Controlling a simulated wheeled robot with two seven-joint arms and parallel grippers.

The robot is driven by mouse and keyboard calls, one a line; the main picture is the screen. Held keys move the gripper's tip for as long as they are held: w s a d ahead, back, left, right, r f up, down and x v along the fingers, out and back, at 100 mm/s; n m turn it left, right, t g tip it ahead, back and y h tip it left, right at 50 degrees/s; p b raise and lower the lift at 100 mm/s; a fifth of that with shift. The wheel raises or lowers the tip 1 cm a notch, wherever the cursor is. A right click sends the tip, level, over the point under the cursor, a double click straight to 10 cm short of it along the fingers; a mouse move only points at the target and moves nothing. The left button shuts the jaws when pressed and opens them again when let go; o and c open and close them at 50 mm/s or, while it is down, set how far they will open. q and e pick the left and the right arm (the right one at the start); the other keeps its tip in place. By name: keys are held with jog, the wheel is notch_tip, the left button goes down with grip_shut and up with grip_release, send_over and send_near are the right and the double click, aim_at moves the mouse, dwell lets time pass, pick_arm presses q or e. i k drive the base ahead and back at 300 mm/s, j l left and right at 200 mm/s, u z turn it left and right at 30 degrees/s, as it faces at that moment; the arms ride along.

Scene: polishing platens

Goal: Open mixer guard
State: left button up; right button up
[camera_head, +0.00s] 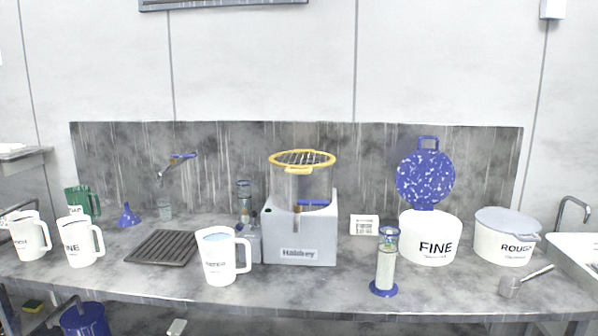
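The mixer guard (302,159) is a yellow ring with a wire grid and a small front tab. It lies flat over the top of the vessel, so it looks closed. Neither of my grippers shows in the head view.
White jugs (222,258) stand left of and in front of the mixer. A measuring cylinder (386,265), a FINE tub (430,240) with raised blue lid and a lidded ROUGH tub (502,243) are right. A dark ribbed mat (163,247) lies left.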

aim_at(305, 155)
jog(key=i+j+z, duration=0.15)
jog(key=j+z, duration=0.3)
jog(key=j, duration=0.6)
jog(key=j+z, duration=0.5)
jog(key=j, duration=0.55)
